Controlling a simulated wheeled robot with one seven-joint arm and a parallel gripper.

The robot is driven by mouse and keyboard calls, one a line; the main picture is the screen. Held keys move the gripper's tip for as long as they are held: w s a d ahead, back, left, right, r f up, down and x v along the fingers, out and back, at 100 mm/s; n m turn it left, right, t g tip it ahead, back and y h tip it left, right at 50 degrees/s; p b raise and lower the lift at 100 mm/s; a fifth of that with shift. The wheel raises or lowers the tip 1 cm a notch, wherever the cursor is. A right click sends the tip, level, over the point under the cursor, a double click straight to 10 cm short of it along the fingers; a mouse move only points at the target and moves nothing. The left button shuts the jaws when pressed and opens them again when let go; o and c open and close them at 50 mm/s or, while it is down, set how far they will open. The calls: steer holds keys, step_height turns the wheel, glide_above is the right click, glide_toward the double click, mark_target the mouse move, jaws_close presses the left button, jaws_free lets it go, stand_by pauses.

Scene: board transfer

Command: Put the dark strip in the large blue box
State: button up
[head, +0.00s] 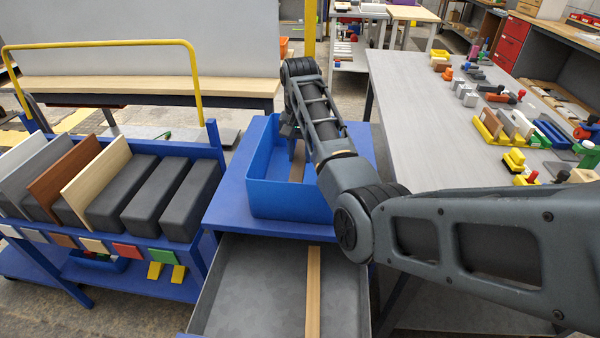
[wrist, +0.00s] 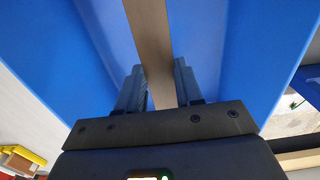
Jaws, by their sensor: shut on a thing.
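The large blue box (head: 290,200) stands open on a blue table, in front of my arm. My gripper (wrist: 158,85) is shut on a brownish-grey strip (wrist: 150,35), which runs up between the two fingers in the wrist view. Blue walls of the box (wrist: 215,40) surround the strip there. In the head view my gripper is at the far side of the box, mostly hidden by my own arm, and a strip (head: 298,160) shows inside the box. Whether the strip touches the box floor cannot be told.
A lighter wooden strip (head: 313,290) lies in the grey drawer (head: 250,290) below the box. A blue rack (head: 195,150) with boards and dark blocks stands at left. A grey table (head: 430,110) with many small parts is at right.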

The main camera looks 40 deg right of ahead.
mark_target(300, 157)
steer(key=shift+f, duration=3.05)
steer(key=shift+f, duration=0.1)
steer(key=o, duration=1.1)
step_height(300, 157, up, 12)
steer(key=shift+r+p, duration=0.15)
steer(key=shift+p, duration=0.2)
